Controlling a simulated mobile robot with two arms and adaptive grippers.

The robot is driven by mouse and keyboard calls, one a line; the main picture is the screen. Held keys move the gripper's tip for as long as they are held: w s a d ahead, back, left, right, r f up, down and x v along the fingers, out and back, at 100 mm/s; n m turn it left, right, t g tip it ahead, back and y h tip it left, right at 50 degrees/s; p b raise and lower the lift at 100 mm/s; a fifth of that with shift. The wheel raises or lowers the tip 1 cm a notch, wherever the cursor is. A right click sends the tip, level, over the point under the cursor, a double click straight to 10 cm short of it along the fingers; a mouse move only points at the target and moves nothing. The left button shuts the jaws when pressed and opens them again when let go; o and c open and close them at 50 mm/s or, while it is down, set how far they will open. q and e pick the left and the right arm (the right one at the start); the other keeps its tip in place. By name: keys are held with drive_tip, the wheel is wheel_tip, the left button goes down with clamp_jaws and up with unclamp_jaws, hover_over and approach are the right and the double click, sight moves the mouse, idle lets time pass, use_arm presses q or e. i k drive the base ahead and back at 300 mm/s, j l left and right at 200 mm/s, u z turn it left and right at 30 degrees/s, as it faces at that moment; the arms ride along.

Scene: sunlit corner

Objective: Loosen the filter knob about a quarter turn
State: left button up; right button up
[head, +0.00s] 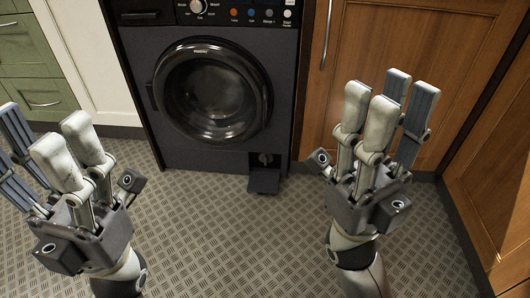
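A dark washing machine (205,140) stands against the far cabinets, its round door shut. At its lower right is a small open recess with the filter knob (265,158) inside, small and dark; its turn angle is too small to tell. The filter flap (264,181) hangs folded down in front, just below the knob. My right gripper (388,103) is open and empty, to the right of the recess and apart from it, in front of the wooden cabinet. My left gripper (42,142) is open and empty at the left, far from the knob.
A wooden cabinet door (405,60) with a metal handle (327,35) is right of the machine; more wooden cabinet (500,160) lines the right edge. Green drawers (35,60) and a white panel (88,60) are left. The patterned floor (225,230) is clear.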

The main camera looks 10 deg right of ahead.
sight(264, 158)
drive_tip(key=i+j+z, duration=0.2)
drive_tip(key=i+j, duration=0.2)
drive_tip(key=j, duration=0.25)
drive_tip(key=i+j+z, duration=0.1)
drive_tip(key=j, duration=0.2)
drive_tip(key=i+j+z, duration=0.1)
drive_tip(key=i+j, duration=0.15)
drive_tip(key=j, duration=0.1)
